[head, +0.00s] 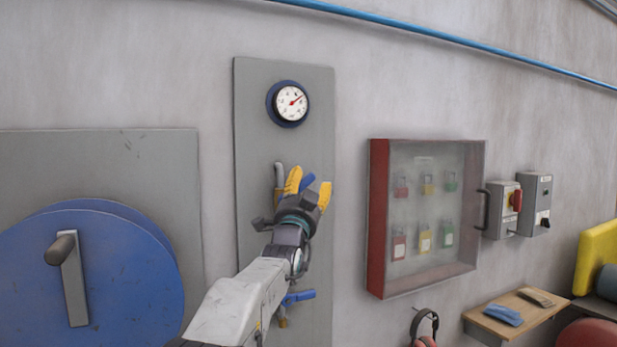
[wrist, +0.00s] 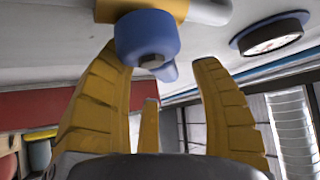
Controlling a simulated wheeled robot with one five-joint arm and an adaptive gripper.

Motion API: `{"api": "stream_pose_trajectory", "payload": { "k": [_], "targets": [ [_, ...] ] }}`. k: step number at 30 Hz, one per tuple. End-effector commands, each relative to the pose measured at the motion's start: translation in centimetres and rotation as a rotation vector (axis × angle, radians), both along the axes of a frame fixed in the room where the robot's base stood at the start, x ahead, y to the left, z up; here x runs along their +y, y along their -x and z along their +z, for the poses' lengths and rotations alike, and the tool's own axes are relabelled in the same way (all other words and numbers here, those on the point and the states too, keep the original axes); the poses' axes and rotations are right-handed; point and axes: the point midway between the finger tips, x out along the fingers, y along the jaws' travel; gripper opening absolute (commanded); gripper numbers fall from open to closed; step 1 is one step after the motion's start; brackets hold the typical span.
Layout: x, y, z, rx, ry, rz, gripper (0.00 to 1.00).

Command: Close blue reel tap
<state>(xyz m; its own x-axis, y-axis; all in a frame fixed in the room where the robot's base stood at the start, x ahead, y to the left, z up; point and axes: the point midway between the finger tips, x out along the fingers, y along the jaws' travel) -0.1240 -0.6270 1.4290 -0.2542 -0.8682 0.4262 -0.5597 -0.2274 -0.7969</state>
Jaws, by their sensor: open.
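A tap with a blue handle (head: 307,182) is on the grey wall panel below the gauge, partly hidden by my gripper (head: 309,181). In the wrist view the blue handle (wrist: 148,38) sits on a yellow valve body (wrist: 150,8) on a grey pipe. My gripper's yellow fingers (wrist: 160,62) are open, one on each side of the handle; I cannot tell whether they touch it. A second blue lever (head: 299,297) with a brass-coloured part shows lower on the panel, beside my arm. I cannot tell from labels which tap belongs to the blue reel (head: 105,275) at left.
A round gauge (head: 291,103) is above the tap. A red-sided cabinet of padlocks (head: 378,220) juts out at right, with switch boxes (head: 536,205) beyond. A small shelf (head: 515,316) with gloves and hanging earmuffs (head: 424,327) are at lower right.

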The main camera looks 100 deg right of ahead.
Motion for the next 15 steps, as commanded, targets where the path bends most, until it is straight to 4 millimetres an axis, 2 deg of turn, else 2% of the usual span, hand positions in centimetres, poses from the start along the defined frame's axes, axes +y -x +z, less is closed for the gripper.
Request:
{"api": "stream_pose_trajectory", "payload": {
  "k": [6,15],
  "targets": [
    [-1.10,0.33,0.63,0.000,0.000,0.000,0.58],
    [-1.37,0.40,0.65,0.000,0.000,0.000,0.58]
  ]
}}
